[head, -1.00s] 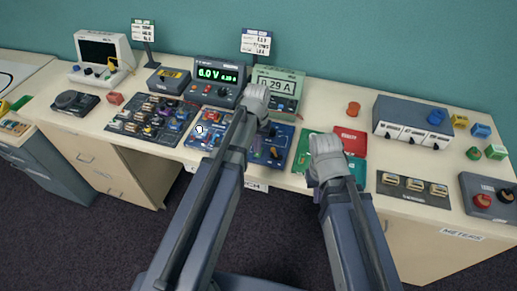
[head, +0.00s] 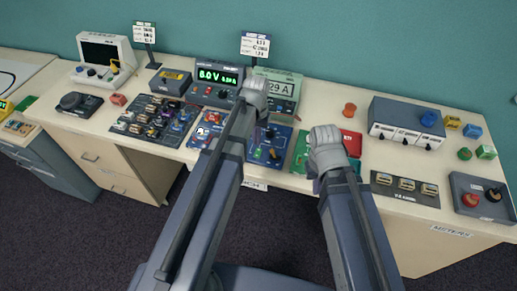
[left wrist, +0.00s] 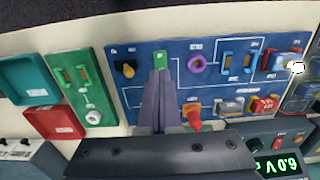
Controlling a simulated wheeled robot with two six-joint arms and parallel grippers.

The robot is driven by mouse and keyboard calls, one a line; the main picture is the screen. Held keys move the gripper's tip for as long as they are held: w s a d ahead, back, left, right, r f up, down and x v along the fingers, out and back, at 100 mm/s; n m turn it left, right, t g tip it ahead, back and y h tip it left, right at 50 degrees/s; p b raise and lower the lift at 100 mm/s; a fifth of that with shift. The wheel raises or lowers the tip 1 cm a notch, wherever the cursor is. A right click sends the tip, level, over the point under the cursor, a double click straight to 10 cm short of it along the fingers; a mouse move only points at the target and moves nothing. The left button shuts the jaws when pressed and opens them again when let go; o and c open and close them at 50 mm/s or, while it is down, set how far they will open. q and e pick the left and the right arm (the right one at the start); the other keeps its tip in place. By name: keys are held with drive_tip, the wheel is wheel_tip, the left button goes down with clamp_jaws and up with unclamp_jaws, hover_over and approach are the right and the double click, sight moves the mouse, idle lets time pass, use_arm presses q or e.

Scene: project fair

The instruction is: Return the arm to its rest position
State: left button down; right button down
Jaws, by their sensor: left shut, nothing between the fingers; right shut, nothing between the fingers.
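My left gripper (head: 254,92) is seen from behind in the head view, over the blue circuit board (head: 268,153) and in front of the green meter (head: 287,91). In the left wrist view its fingers (left wrist: 160,78) are shut and empty, pointing over the blue board (left wrist: 140,98). A green switch part shows just beyond their tips. I cannot tell the exact height. My right gripper (head: 325,142) is seen from behind, shut, in front of the red tray (head: 351,141) and partly hiding it. Its fingertips are hidden.
The power supply (head: 216,83) with green digits stands behind the blue board. A parts tray (head: 151,118) lies to the left. Bare tabletop (head: 378,153) shows beside the red tray.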

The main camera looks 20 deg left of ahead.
use_arm(q)
drive_tip(key=s+d+m+y, duration=0.1)
drive_tip(key=s+d+m, duration=0.2)
drive_tip(key=s+d, duration=0.7)
drive_tip(key=s, duration=0.4)
drive_tip(key=shift+s+d+f+b, duration=0.15)
drive_tip(key=shift+d+f+b, duration=0.1)
drive_tip(key=shift+f+b, duration=0.15)
